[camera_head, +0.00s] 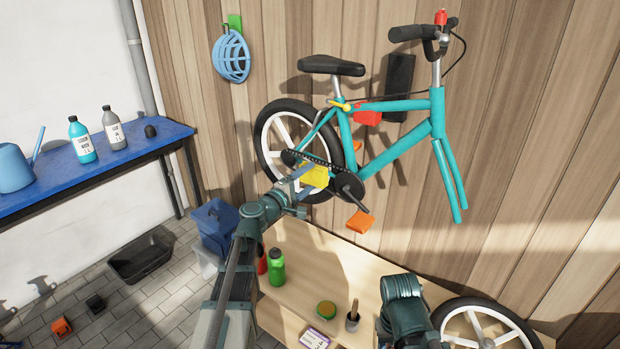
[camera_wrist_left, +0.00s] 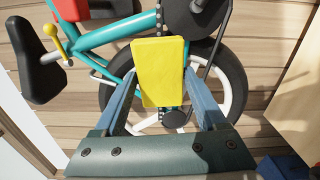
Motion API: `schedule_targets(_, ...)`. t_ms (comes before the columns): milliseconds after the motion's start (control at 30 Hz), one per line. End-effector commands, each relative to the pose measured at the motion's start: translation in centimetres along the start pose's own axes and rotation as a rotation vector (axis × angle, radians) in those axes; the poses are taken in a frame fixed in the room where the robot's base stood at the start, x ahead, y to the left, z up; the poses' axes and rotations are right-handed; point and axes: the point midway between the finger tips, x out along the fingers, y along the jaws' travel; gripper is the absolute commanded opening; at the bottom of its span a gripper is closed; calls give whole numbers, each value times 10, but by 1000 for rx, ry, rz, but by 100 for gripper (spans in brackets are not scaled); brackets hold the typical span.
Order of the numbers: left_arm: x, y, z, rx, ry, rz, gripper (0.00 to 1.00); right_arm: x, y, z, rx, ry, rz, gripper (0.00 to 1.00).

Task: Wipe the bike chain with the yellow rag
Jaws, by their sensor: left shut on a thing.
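The yellow rag (camera_head: 316,176) is held in my left gripper (camera_head: 306,179), in front of the bike's lower chain area. The wrist view shows the rag (camera_wrist_left: 158,68) between the two blue fingers of the left gripper (camera_wrist_left: 161,82). The dark bike chain (camera_head: 318,160) runs from the rear wheel hub to the crank. In the wrist view, the chain (camera_wrist_left: 159,18) shows above the rag and the rag hides part of it. Whether the rag touches the chain cannot be told. Part of my right arm shows at the bottom; its gripper is out of view.
The teal bike (camera_head: 395,150) has no front wheel in its fork and hangs before a wooden wall. The workbench (camera_head: 345,270) holds a green bottle (camera_head: 277,268), a round tin (camera_head: 326,309), and a brush (camera_head: 352,318). A loose wheel (camera_head: 484,325) lies at right.

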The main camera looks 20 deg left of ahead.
Motion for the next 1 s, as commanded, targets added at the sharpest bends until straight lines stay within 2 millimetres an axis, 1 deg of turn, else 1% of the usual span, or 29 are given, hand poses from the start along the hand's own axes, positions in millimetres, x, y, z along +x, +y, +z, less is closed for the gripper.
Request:
schedule_targets(167, -2, 0, 0, 0, 0, 0, 29, 0, 0, 0, 0, 0, 0, 50)
schedule_targets(533, -30, 0, 1, 0, 1, 0, 29, 0, 0, 0, 0, 0, 0, 50)
schedule_targets(1000, -30, 0, 0, 0, 0, 0, 29, 0, 0, 0, 0, 0, 0, 50)
